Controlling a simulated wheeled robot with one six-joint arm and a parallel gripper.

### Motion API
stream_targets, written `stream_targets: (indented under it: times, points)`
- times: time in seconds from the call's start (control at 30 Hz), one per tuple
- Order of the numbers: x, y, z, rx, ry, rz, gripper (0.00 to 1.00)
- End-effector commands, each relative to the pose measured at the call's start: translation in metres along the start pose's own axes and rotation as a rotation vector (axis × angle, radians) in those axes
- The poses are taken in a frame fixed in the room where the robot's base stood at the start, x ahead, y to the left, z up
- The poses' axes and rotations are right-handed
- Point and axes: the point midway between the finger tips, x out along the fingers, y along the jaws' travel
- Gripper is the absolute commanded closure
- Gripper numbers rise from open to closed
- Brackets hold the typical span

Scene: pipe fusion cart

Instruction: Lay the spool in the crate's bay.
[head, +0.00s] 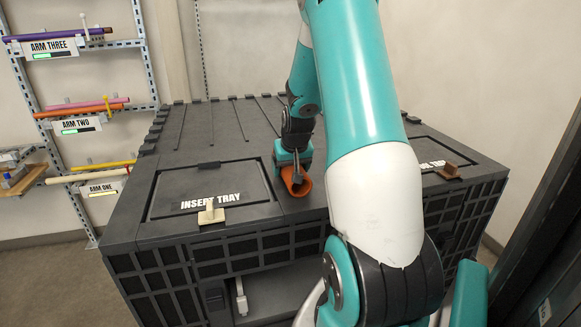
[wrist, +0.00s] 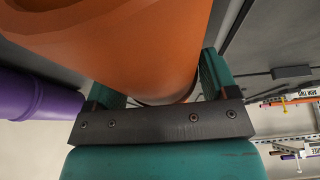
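My gripper (head: 292,168) is over the top of the dark grey crate (head: 300,262), between its two lids. It is shut on an orange hollow tube piece (head: 297,184), which I take for the spool. The tube's open end faces the front right, close to the crate top; whether it touches is unclear. In the wrist view the orange spool (wrist: 150,45) fills the space between the two fingers (wrist: 160,85). The crate's front has an open dark bay (head: 285,288) low down, partly hidden by my arm.
The INSERT TRAY lid (head: 208,190) has a cream handle (head: 211,213). A rack (head: 75,105) of coloured pipes stands at the left. In the wrist view, a purple cylindrical part (wrist: 35,97) shows at the left.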

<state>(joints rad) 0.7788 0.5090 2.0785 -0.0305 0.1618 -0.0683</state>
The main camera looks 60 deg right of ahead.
Motion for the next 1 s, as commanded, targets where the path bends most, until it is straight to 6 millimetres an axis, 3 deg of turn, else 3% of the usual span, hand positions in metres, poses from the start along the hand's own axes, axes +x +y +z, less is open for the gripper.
stream_targets:
  times: [0.3, 0.47, 0.8, 1.0]
  points:
    - [-0.001, 0.0, 0.0, 0.0, 0.0, 0.0, 0.09]
    - [-0.012, 0.0, -0.002, 0.0, 0.004, 0.0, 0.09]
    - [-0.081, 0.0, -0.002, 0.001, 0.008, 0.001, 0.09]
    - [-0.113, 0.0, -0.002, 0.001, 0.003, 0.0, 0.09]
